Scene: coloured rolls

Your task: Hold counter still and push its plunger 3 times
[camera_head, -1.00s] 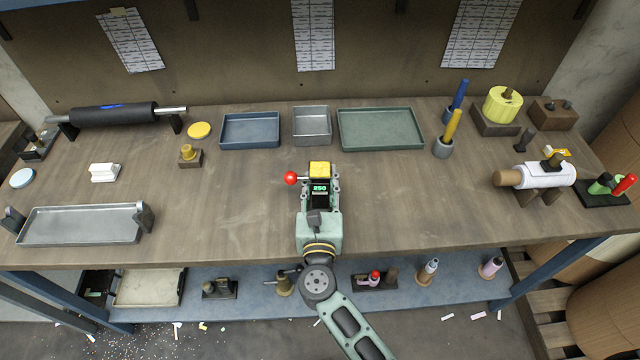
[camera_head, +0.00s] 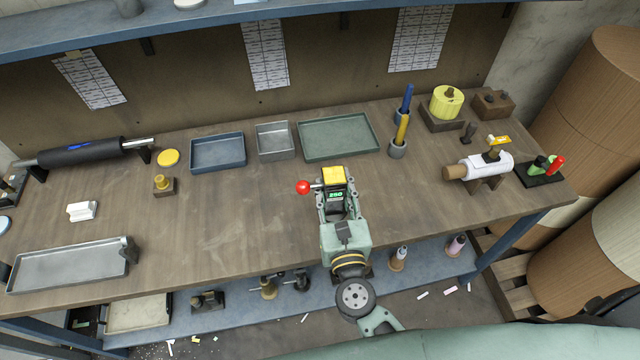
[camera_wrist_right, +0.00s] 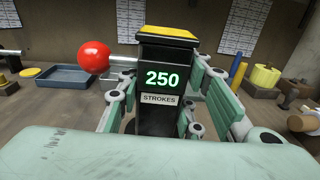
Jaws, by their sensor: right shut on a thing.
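The counter is a black block (camera_wrist_right: 160,112) with a yellow top and a green display reading 250 above a label "STROKES". A red ball (camera_wrist_right: 93,57) on a silver rod sticks out from its left side. In the head view the counter's yellow top (camera_head: 334,174) and the red ball (camera_head: 303,187) show at the middle of the bench. My right gripper (camera_head: 338,202) is shut on the counter, with its linked fingers on either side of the block in the right wrist view (camera_wrist_right: 160,100). The counter's base is hidden. My left gripper is out of view.
Blue (camera_head: 218,166), silver (camera_head: 258,143) and green (camera_head: 340,153) trays lie behind the counter. The bench (camera_head: 235,215) left of the counter is mostly clear.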

